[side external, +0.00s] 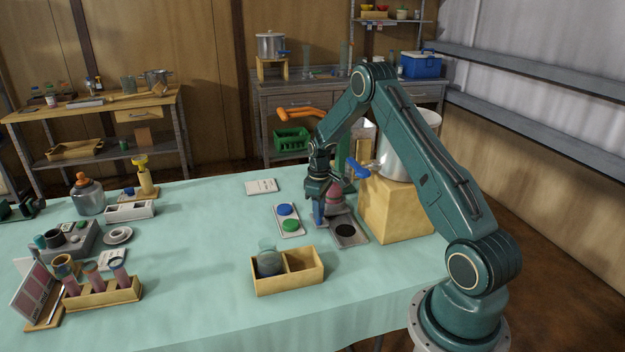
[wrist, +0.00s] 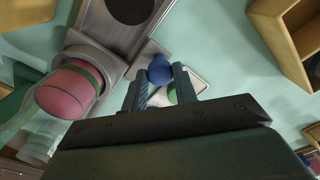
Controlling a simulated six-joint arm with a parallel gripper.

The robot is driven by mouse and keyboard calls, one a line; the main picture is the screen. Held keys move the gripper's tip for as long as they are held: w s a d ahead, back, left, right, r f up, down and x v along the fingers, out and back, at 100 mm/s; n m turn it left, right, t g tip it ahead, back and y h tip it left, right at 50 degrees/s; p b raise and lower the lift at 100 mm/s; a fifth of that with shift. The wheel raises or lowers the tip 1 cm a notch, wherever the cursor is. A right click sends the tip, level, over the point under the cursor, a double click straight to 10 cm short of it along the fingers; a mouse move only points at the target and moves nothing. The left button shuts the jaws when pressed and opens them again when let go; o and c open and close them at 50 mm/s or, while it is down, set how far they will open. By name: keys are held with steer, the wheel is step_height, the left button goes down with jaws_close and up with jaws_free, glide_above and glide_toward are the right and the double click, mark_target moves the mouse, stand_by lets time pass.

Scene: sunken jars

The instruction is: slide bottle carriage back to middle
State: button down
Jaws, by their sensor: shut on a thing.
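The bottle carriage (wrist: 92,58) is a grey block on a grey track (wrist: 120,35) with a dark round spot. It carries a clear bottle of pink liquid (wrist: 68,92) with a green band. The pink bottle also shows in the side view (side external: 336,192), partly behind my gripper. The track (side external: 348,240) lies on the table, its dark spot toward the near end. My gripper (wrist: 160,88) is shut on a blue knob (wrist: 160,70) on the carriage's side. In the side view my gripper (side external: 319,216) points down at the track's left edge.
A white plate with blue and green discs (side external: 288,220) lies just left of my gripper. A wooden block (side external: 392,212) bearing a large pot (side external: 398,155) stands close to the right. A two-part wooden box (side external: 290,280) is in front. Bare cloth lies left of the plate.

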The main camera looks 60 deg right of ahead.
steer(key=c, duration=1.1)
jaws_free()
steer(key=shift+s+a, duration=0.15)
steer(key=shift+s+a, duration=0.8)
steer(key=s+a, duration=0.6)
steer(key=shift+s+a, duration=0.4)
step_height(320, 180, up, 14)
steer(key=s+a+r+t, duration=0.1)
steer(key=s+a+r, duration=0.1)
steer(key=a+r, duration=0.6)
steer(key=shift+a+r+h, duration=0.2)
steer(key=shift+r+h, duration=0.1)
steer(key=shift+r, duration=0.35)
